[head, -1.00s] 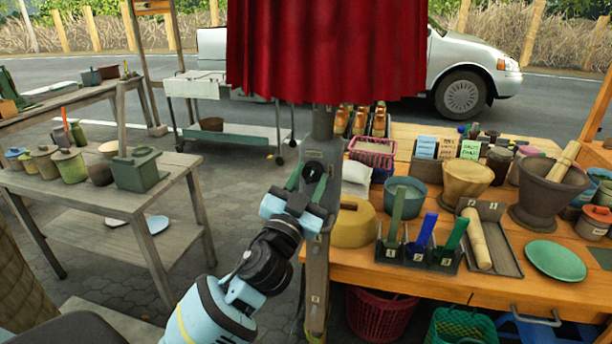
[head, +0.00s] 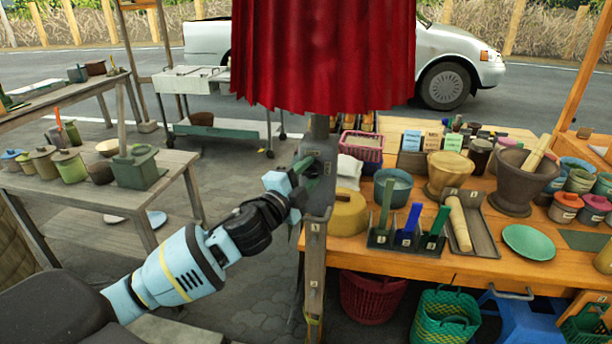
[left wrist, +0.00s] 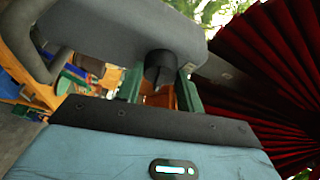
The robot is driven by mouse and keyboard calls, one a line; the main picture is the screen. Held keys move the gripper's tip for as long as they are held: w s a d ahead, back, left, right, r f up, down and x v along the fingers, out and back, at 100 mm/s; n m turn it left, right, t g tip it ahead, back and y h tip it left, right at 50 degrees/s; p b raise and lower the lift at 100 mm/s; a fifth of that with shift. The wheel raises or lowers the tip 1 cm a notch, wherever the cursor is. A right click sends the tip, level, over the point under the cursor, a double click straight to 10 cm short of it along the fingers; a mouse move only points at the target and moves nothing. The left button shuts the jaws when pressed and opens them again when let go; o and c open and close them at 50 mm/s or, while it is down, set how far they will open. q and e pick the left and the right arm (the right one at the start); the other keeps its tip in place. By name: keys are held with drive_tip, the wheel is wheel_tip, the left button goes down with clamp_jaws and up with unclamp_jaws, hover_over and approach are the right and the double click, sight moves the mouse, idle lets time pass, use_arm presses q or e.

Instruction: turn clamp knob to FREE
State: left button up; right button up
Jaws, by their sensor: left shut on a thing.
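The clamp knob (left wrist: 160,68) is a dark, round knob on a grey clamp body (left wrist: 130,25) in the left wrist view. In the head view the clamp (head: 321,160) is the grey housing on the post below the red canopy cloth. My left gripper (head: 306,173) reaches it from the left, its green fingers at the clamp's face. In the left wrist view the green fingers of my left gripper (left wrist: 160,88) stand on both sides of the knob and are shut on it. The knob's markings cannot be read. My right gripper is not in view.
The red cloth (head: 322,55) hangs just above the clamp. Right of the post (head: 314,265) is a wooden stall table (head: 380,262) with a yellow lidded pot (head: 346,214), bowls and mortars. A grey side table (head: 180,180) stands left, with paving between.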

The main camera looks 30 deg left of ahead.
use_arm(q)
drive_tip(key=shift+r+m+g, duration=0.1)
drive_tip(key=shift+m+g, duration=0.4)
drive_tip(key=shift+m, duration=0.9)
drive_tip(key=o, duration=1)
drive_tip(key=s+a, duration=0.1)
drive_tip(key=s, duration=0.6)
drive_tip(key=shift+s, duration=0.35)
